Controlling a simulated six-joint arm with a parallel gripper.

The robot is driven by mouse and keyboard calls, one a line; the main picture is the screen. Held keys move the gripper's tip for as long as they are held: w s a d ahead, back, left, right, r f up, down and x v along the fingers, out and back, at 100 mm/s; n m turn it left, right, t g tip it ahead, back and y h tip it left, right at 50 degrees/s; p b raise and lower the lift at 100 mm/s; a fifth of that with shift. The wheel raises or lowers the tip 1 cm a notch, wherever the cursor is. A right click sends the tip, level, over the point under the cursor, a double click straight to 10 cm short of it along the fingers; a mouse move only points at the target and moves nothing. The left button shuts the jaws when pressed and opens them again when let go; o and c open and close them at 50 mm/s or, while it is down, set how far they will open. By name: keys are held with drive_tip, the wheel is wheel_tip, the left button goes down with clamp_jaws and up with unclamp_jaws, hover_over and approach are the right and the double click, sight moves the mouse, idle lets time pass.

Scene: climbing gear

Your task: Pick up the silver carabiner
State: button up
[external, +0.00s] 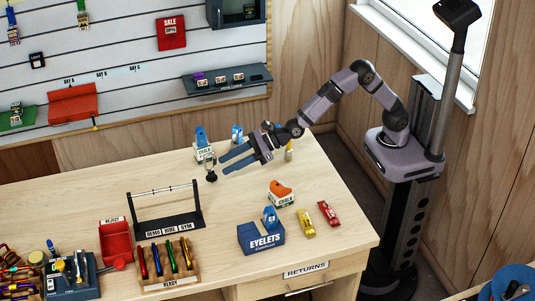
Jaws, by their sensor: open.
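My gripper (223,165) is open above the back middle of the wooden table, its two blue-grey fingers pointing left. Just left of the fingertips stands a small dark upright piece (211,167) with a greyish loop-like top; it is too small to tell whether this is the silver carabiner. Nothing shows clearly between the fingers. No other clearly silver carabiner can be made out. A yellow piece (306,223) and a red piece (328,213) lie at the right front of the table.
A black DEMO/HIRE/GYM rack (168,221) stands left of centre, with a READY rack (168,274) of coloured carabiners in front. A blue EYELETS box (261,239), an orange-topped block (281,194) and CHALK items (203,150) stand around. The table between is clear.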

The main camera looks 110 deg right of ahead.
sight(211, 172)
drive_tip(key=shift+w+m, duration=0.15)
drive_tip(key=shift+m, duration=0.15)
drive_tip(key=shift+w, duration=0.1)
drive_tip(key=shift+w+f+p, duration=0.1)
drive_tip(key=shift+w+p, duration=0.15)
drive_tip(key=shift+p, duration=0.05)
drive_tip(key=shift+w+f, duration=0.35)
drive_tip(key=shift+w, duration=0.25)
drive_tip(key=shift+p, duration=0.35)
drive_tip(key=shift+p+x, duration=1.5)
drive_tip(key=shift+x, duration=1.1)
drive_tip(key=shift+a+f, duration=0.1)
clamp_jaws()
